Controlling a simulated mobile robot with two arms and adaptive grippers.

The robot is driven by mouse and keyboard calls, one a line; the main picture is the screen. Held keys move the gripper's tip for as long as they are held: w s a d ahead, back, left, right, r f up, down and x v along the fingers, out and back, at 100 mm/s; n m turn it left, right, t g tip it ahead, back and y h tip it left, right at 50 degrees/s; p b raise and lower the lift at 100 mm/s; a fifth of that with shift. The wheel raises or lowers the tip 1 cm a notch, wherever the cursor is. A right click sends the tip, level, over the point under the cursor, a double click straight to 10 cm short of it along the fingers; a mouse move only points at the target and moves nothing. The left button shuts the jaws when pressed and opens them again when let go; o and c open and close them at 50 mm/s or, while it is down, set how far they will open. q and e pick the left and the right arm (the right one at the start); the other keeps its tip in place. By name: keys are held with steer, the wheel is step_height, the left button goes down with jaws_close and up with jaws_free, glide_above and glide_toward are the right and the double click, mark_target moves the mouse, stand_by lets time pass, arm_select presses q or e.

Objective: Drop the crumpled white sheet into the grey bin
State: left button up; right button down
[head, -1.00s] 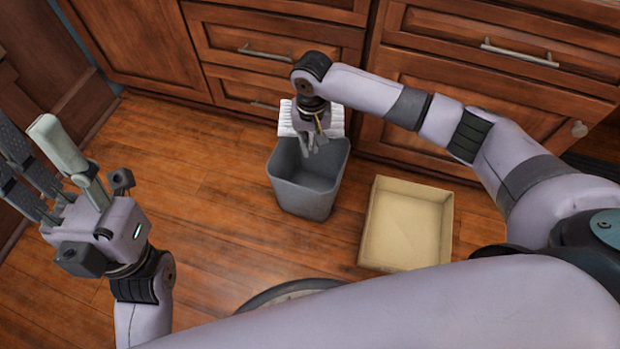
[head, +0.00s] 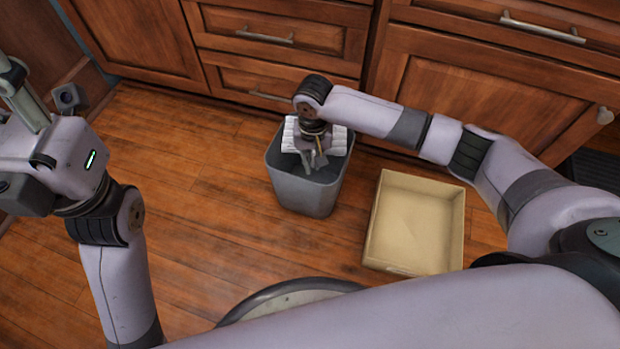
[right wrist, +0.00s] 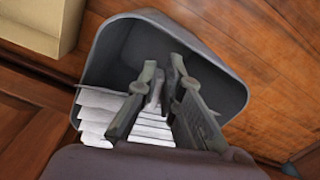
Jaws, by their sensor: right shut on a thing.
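The grey bin (head: 305,193) stands on the floor in front of the drawers, its mouth facing up. My right gripper (head: 314,164) points down at the bin's mouth and is shut on the crumpled white sheet (head: 290,136). The pleated sheet shows on both sides of the gripper, at the back part of the bin's opening; the gripper hides its middle. In the right wrist view the sheet (right wrist: 98,106) lies across the near side of the bin's mouth (right wrist: 215,72), behind the fingertips. My left gripper (head: 18,92) is at the left edge, away from the bin, its fingers partly cut off.
An open, empty tan box (head: 415,222) sits on the floor to the right of the bin. Wooden drawers and cabinet doors (head: 280,60) with metal handles rise close behind the bin. The wood floor left of the bin is clear.

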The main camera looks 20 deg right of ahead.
steer(key=shift+f, duration=0.1)
steer(key=c, duration=1.7)
jaws_free()
steer(key=shift+o, duration=0.2)
step_height(320, 180, up, 12)
